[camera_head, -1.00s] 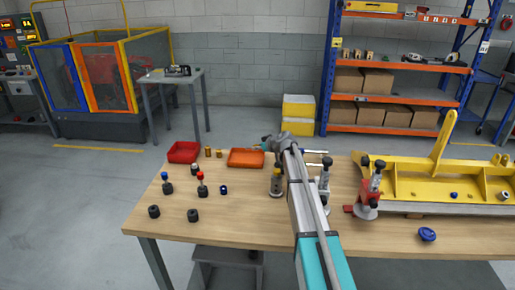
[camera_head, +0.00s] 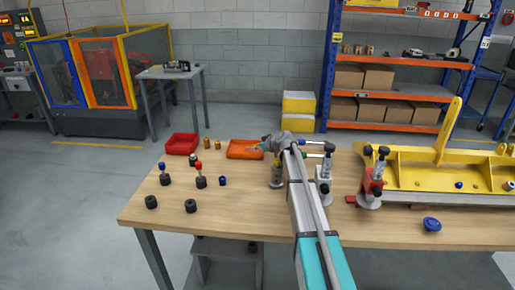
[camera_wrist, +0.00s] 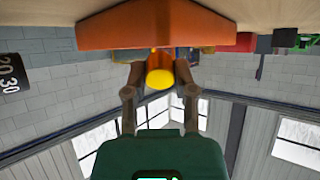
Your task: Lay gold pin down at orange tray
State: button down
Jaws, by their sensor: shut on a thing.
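The orange tray (camera_head: 238,153) lies on the wooden table, left of my arm. My gripper (camera_head: 262,147) is at the right part of the tray, seen small. In the wrist view my gripper (camera_wrist: 159,66) is shut on the gold pin (camera_wrist: 159,79), whose round yellow end faces the camera. The orange tray (camera_wrist: 110,33) fills the top of the wrist view, close beyond the fingertips. I cannot tell whether the pin touches the tray.
A red tray (camera_head: 182,139) and two other gold pins (camera_head: 206,143) (camera_head: 218,145) stand left of the orange tray. Clamps (camera_head: 324,172) (camera_head: 371,186) and a yellow fixture (camera_head: 420,174) are to the right. Black parts (camera_head: 151,202) sit at the front left, with bare table between.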

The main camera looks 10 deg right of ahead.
jog(key=shift+c, duration=1.8)
grip_release()
jog(key=shift+r, duration=0.15)
notch_tip(320, 180, up, 9)
jog(key=p, duration=0.9)
